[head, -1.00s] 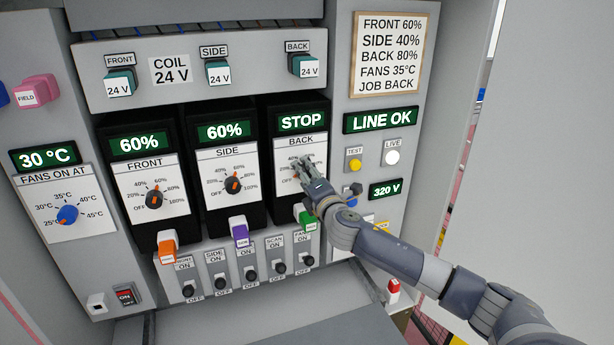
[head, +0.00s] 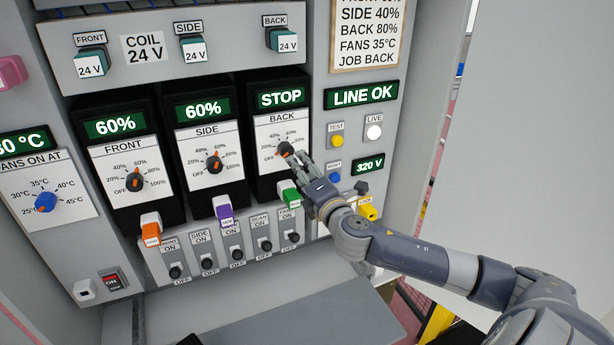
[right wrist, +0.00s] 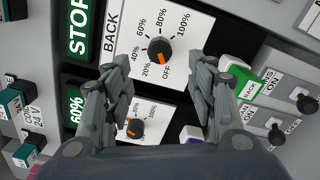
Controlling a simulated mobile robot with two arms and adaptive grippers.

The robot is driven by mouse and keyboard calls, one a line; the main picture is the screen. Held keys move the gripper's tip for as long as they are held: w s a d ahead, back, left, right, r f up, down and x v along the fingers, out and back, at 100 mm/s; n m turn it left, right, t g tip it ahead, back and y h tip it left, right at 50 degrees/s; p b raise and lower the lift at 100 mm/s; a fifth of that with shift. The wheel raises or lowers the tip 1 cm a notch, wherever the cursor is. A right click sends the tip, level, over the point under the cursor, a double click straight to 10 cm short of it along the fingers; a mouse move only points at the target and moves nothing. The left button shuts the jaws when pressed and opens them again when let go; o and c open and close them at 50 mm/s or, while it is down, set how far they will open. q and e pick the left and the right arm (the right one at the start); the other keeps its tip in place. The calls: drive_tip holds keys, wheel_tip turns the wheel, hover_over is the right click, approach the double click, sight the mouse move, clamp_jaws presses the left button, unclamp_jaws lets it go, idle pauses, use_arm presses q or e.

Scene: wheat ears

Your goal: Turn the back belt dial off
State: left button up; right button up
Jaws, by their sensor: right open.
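The back dial (head: 285,149) is a black knob with an orange mark, on the white BACK panel (head: 270,129) under a green STOP display (head: 281,98). My right gripper (head: 303,163) is open and empty, just right of and below the dial in the head view. In the right wrist view its fingers (right wrist: 160,78) stand wide apart, with the dial ahead between them and not gripped. My left gripper is out of view.
The side dial (head: 214,164) and front dial (head: 135,182) sit to the left, both under 60% displays. A green plug (head: 291,196) and a row of black toggle switches (head: 236,254) lie below. The LINE OK display (head: 361,96) is at the right.

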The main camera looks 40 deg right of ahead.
drive_tip(key=shift+v, duration=1)
drive_tip(key=shift+w, duration=0.1)
drive_tip(key=s+a+f+m+g, duration=0.4)
drive_tip(key=s+f+m, duration=0.25)
drive_tip(key=f, duration=0.35)
drive_tip(key=s+a+f+m+g, duration=0.45)
drive_tip(key=s+f, duration=0.35)
drive_tip(key=f, duration=0.2)
drive_tip(key=s+a+f+m+g+y, duration=0.25)
drive_tip(key=s+a, duration=0.35)
drive_tip(key=s, duration=0.3)
drive_tip(key=s+a+f+m+g+y, duration=0.2)
drive_tip(key=s+a+f+m+g, duration=0.15)
drive_tip(key=s+a, duration=0.35)
wheel_tip(320, 180, down, 34)
drive_tip(key=s+d+b, duration=0.2)
drive_tip(key=s+b, duration=0.1)
drive_tip(key=b, duration=0.3)
drive_tip(key=s+d+f+g+b, duration=0.2)
drive_tip(key=s+f+b, duration=0.3)
drive_tip(key=s+f, duration=1.1)
wheel_tip(320, 180, down, 4)
drive_tip(key=shift+s+d+r, duration=0.1)
drive_tip(key=shift+s+d, duration=0.05)
drive_tip(key=shift+d, duration=0.15)
